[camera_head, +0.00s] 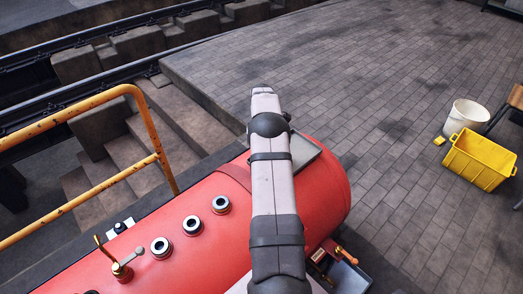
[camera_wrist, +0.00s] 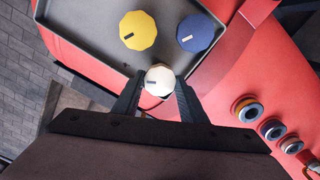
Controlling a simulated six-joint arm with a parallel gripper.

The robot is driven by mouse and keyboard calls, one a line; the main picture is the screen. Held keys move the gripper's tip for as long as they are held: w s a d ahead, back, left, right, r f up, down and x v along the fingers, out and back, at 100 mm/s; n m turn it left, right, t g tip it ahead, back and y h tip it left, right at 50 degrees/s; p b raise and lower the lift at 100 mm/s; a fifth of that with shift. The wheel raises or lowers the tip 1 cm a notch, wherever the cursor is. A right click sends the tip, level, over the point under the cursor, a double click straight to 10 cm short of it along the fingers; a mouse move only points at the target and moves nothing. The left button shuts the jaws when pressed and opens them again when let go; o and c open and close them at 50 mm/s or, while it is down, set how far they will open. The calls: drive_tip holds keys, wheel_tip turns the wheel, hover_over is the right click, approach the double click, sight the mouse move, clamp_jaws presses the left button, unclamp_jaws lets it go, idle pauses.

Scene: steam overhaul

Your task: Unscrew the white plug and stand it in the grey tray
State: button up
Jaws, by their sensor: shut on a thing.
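The white plug (camera_wrist: 160,79) is between the two fingertips of my gripper (camera_wrist: 158,100) in the wrist view, and the gripper is shut on it. The grey tray (camera_wrist: 98,63) lies on the red boiler just ahead of the plug. The plug appears at or over the tray's near edge; I cannot tell whether it touches the tray. A yellow plug (camera_wrist: 138,30) and a blue plug (camera_wrist: 196,33) stand in the tray. In the head view my arm covers most of the tray (camera_head: 303,150), and my gripper and the white plug are hidden.
The red boiler (camera_head: 325,190) carries several ringed ports (camera_head: 192,225) and a brass valve lever (camera_head: 120,268). A yellow handrail (camera_head: 150,125) stands at left. A yellow crate (camera_head: 480,160) and a white bucket (camera_head: 466,117) are on the paved floor at right.

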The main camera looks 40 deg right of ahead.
drive_tip(key=shift+f, duration=0.1)
idle(0.3)
drive_tip(key=o, duration=1.4)
drive_tip(key=shift+c, duration=0.2)
drive_tip(key=shift+c, duration=0.9)
drive_tip(key=shift+r+p, duration=2.3)
drive_tip(key=shift+r, duration=1.2)
